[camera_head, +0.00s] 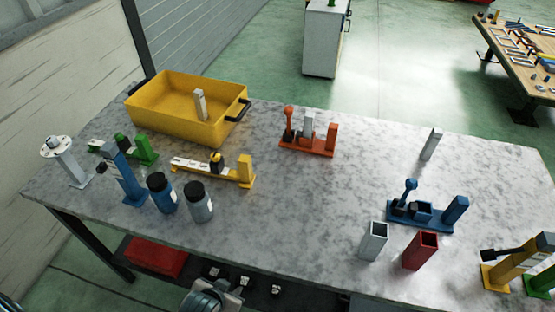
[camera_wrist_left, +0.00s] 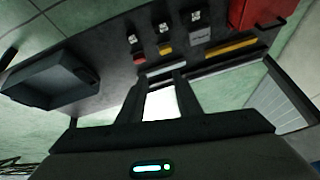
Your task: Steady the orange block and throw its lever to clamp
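The orange block (camera_head: 308,149) stands near the back middle of the grey table. Its lever (camera_head: 288,122) is upright, with a round orange knob at the left end. A light grey upright piece (camera_head: 307,124) sits in the block between the lever and the orange end post (camera_head: 332,132). My left arm's end shows at the bottom edge of the head view, below the table front and well apart from the block. In the left wrist view my left gripper (camera_wrist_left: 161,82) has its fingers apart with nothing between them. My right gripper is in neither view.
A yellow bin (camera_head: 180,122) stands left of the orange block. A yellow fixture (camera_head: 243,170), dark bottles (camera_head: 198,203) and a blue fixture (camera_head: 428,212) are nearby. Grey and red tubes (camera_head: 420,250) stand at the front right. The table middle is clear.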

